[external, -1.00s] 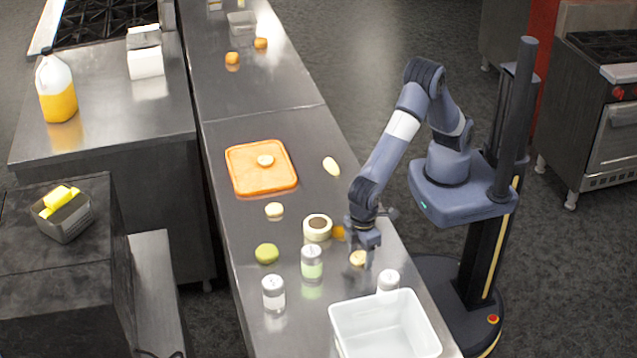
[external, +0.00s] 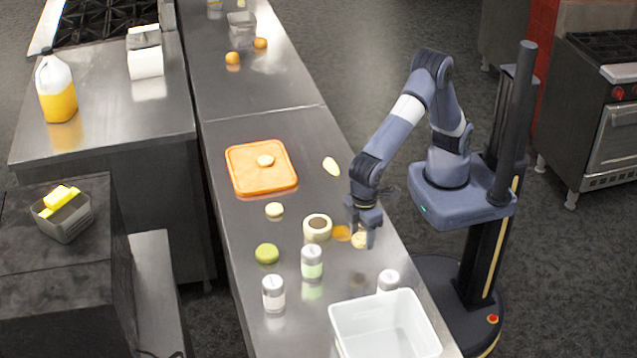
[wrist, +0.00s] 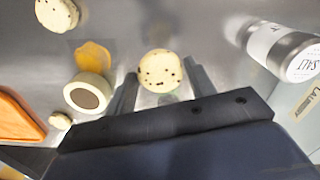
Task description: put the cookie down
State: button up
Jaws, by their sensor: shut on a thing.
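The cookie, pale with dark specks, is between the two fingers of my gripper (external: 364,236). The wrist view shows the cookie (wrist: 160,71) held in the fingertips of my gripper (wrist: 158,85). In the external view the cookie (external: 359,240) is low over the steel counter (external: 310,120), near its right edge. I cannot tell for certain whether it touches the counter. My gripper is shut on it.
Left of my gripper are a flat orange piece (external: 341,233) and a round pale container with a brown centre (external: 317,227). Shakers (external: 388,281) and a white bin (external: 385,325) stand nearer. An orange board (external: 262,180) lies farther back.

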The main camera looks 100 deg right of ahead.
notch_tip(320, 180, up, 3)
jog(key=shift+f, duration=0.1)
jog(key=shift+w+d, duration=0.25)
jog(key=shift+w, duration=0.05)
jog(key=w+d, duration=0.9)
jog(key=n, duration=0.3)
send_over(256, 174)
notch_tip(256, 174, down, 4)
jog(key=shift+a+f, duration=0.1)
jog(key=shift+f+p, duration=0.5)
jog(key=shift+f, duration=1.55)
jog(key=shift+f, duration=0.1)
